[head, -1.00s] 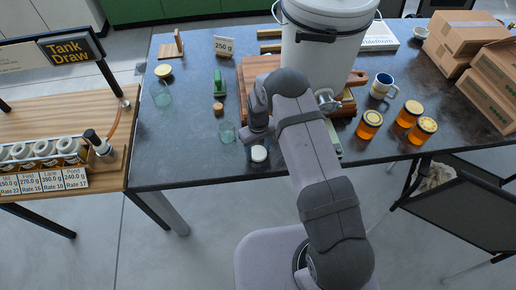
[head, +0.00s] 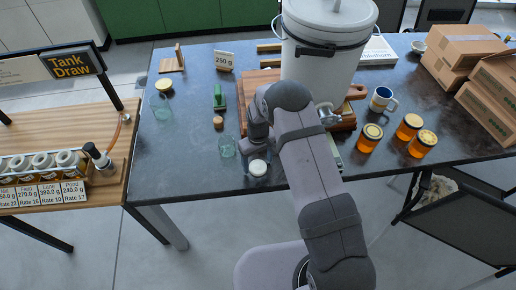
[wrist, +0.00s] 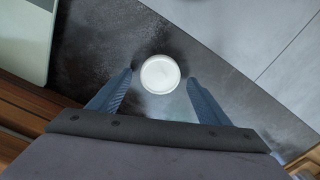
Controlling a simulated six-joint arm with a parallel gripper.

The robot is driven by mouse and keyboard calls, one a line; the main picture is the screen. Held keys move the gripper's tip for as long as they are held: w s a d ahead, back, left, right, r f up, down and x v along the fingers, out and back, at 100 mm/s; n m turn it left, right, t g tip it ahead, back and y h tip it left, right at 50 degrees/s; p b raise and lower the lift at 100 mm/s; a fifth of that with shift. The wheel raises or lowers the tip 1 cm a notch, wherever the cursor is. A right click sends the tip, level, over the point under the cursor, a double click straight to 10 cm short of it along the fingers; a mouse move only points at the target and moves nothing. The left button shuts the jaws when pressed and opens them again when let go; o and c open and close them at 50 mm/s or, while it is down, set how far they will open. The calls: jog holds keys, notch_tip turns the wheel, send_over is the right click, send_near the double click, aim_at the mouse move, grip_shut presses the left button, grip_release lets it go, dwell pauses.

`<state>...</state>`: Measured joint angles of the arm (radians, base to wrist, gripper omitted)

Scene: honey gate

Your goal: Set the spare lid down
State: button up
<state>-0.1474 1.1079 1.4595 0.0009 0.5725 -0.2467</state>
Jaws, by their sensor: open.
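The spare lid (head: 258,167), a small round white disc, is near the front edge of the dark table; it also shows in the wrist view (wrist: 160,74). It appears to lie flat on the tabletop, with dark shadow around it. My gripper (wrist: 160,77) is open, with one blue finger on each side of the lid and a visible gap to both. In the head view my wrist partly hides the fingers.
An empty glass jar (head: 227,149) stands just left of my gripper. A wooden board (head: 262,88) and a large white bucket (head: 322,60) stand behind. Honey jars (head: 369,138) are on the right. The table's left front is clear.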

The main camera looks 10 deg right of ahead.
aim_at(258, 167)
notch_tip(258, 167, up, 10)
jog(key=f+b, duration=0.1)
jog(key=b, duration=0.2)
jog(key=s+d+r+m, duration=0.1)
jog(key=s+d+r, duration=0.1)
jog(key=s, duration=0.6)
jog(key=s+d+r+m, duration=0.2)
jog(key=s+r, duration=0.2)
jog(key=s, duration=0.4)
jog(key=s+d+r+m, duration=0.1)
jog(key=s+d+r, duration=0.2)
jog(key=s, duration=0.6)
jog(key=shift+r+m+b, duration=0.3)
jog(key=shift+r, duration=0.15)
